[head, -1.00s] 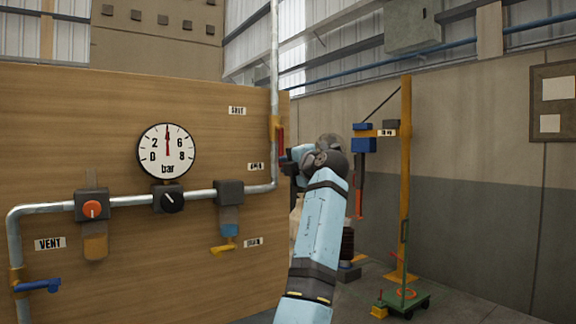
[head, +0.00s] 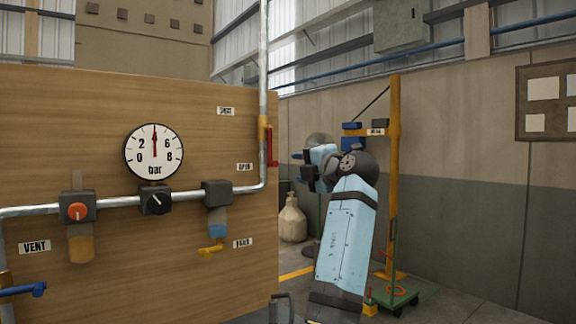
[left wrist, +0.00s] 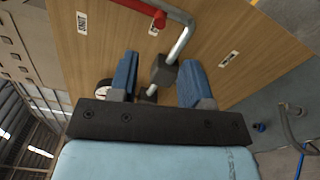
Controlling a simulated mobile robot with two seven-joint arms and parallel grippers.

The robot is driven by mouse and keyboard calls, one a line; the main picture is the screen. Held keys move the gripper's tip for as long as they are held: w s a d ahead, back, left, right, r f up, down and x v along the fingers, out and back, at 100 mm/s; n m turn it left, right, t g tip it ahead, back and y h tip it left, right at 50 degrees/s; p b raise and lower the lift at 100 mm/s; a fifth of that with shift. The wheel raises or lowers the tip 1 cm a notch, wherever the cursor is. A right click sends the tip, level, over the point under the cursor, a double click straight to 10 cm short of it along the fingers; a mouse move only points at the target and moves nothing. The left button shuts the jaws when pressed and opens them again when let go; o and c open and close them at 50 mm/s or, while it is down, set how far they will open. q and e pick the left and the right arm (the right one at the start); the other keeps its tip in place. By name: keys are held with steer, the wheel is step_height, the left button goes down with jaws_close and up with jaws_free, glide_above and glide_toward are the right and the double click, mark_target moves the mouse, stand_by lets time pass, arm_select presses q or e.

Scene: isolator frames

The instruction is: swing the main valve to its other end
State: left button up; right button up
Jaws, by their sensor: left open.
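The main valve is on the upright pipe at the right edge of the wooden board. Its red lever (head: 270,148) lies along the pipe, between the upper label (head: 226,111) and the OPEN label (head: 244,167). In the left wrist view the red lever (left wrist: 142,8) shows at the top edge, partly cut off. My left gripper (head: 305,165) is to the right of the lever, with a clear gap between them. In the left wrist view its two blue fingers are apart and empty (left wrist: 158,62). My right gripper is not in view.
The board carries a gauge (head: 154,151) reading near mid-scale, a black knob (head: 155,201), an orange knob (head: 77,211), a yellow drain handle (head: 210,250) and a blue vent handle (head: 24,289). A sack (head: 292,220), yellow post (head: 393,180) and green trolley (head: 399,297) stand behind my arm.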

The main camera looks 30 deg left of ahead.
arm_select(q)
steer(key=shift+v, duration=1.65)
